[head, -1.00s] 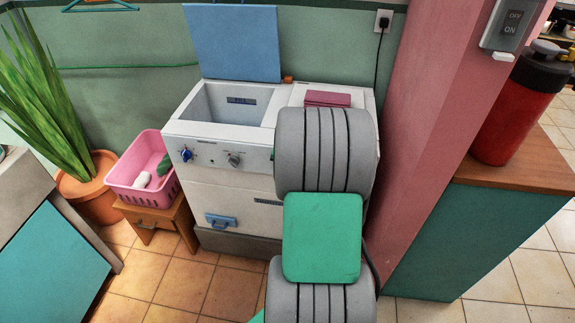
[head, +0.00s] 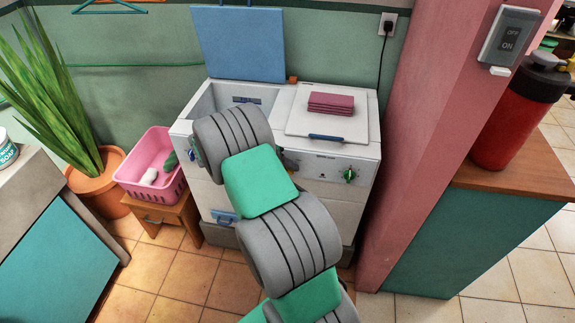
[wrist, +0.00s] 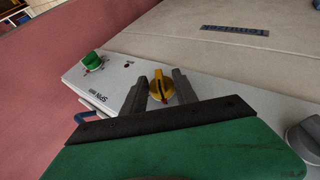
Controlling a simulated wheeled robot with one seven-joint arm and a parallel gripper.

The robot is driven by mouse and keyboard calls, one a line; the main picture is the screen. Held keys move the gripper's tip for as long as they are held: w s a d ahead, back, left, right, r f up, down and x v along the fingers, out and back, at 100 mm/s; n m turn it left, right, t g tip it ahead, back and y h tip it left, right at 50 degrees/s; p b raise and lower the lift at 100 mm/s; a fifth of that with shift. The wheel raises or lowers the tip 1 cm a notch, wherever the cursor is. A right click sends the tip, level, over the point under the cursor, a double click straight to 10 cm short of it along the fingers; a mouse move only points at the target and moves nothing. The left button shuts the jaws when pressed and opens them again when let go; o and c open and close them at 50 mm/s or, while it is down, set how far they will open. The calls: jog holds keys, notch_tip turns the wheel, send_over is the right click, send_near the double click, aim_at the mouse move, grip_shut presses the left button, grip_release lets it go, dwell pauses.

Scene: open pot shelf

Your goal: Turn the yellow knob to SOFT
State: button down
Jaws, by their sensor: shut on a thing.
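The yellow knob (wrist: 162,88) is on the white control panel of the washing machine (wrist: 115,78) in the wrist view. My gripper (wrist: 160,77) has one dark finger on each side of the knob and is shut on it. A red mark shows on the knob's lower side. The lettering around the knob, including any SOFT mark, is hidden or too small to read. In the head view my arm covers the left and middle of the panel, so the yellow knob and my fingertips are hidden.
A green knob (wrist: 92,61) and a grey knob (wrist: 303,138) flank the yellow one on the panel. A pink basket (head: 135,176) on a stool stands left of the machine. A pink pillar (head: 425,150) stands close on its right.

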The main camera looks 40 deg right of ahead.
jog(key=shift+w+a+g+h, duration=0.1)
jog(key=shift+w+g+h, duration=0.05)
jog(key=shift+g+h, duration=0.25)
jog(key=shift+f+p, duration=0.1)
jog(key=shift+p, duration=0.2)
jog(key=c, duration=1)
grip_release()
jog(key=shift+o, duration=0.2)
jog(key=v, duration=0.7)
jog(key=shift+w+a, duration=0.25)
